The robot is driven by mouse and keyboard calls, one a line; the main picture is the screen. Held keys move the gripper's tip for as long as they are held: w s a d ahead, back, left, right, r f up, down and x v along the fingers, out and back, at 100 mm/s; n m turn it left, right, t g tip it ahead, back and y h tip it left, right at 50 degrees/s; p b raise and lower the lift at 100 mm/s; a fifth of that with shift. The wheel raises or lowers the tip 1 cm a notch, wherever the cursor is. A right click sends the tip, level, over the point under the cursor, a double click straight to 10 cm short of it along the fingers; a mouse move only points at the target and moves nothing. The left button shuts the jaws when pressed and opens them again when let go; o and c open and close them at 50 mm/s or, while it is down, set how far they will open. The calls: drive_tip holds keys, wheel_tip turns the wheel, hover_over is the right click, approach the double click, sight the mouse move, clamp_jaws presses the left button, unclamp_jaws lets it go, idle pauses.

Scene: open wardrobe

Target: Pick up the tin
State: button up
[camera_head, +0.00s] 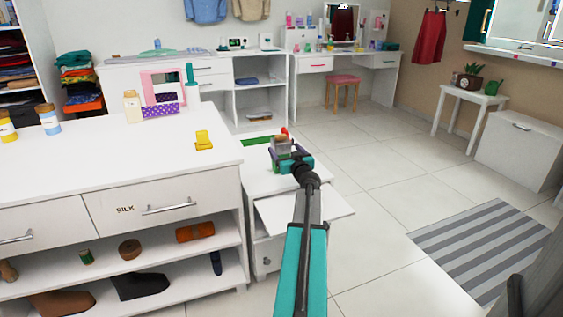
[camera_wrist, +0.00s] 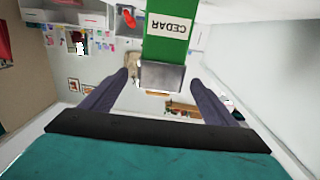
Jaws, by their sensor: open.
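A silver-grey metallic box, which looks like the tin (camera_wrist: 161,76), shows in the wrist view at the edge of a green patch (camera_wrist: 166,45) labelled CEDAR upside down. My gripper (camera_wrist: 158,80) is open, with one dark finger on each side of the tin and a visible gap to both. In the head view my gripper (camera_head: 282,152) is low over the small white cabinet beside the dresser. There the tin is mostly hidden or too small to tell apart from the fingers. The green patch shows just behind (camera_head: 257,141).
A small red object (camera_head: 284,131) stands close behind my gripper. A yellow object (camera_head: 204,141) sits on the dresser top (camera_head: 90,175) to the left. A white panel (camera_head: 310,212) juts out below the gripper. The tiled floor to the right is clear up to a striped rug (camera_head: 480,245).

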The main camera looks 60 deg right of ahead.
sight(281, 140)
drive_tip(key=shift+w+d, duration=0.15)
drive_tip(key=shift+w, duration=0.1)
drive_tip(key=shift+w+d, duration=0.1)
drive_tip(key=shift+x, duration=2.5)
drive_tip(key=shift+r, duration=0.15)
drive_tip(key=c, duration=1.5)
drive_tip(key=shift+r, duration=0.2)
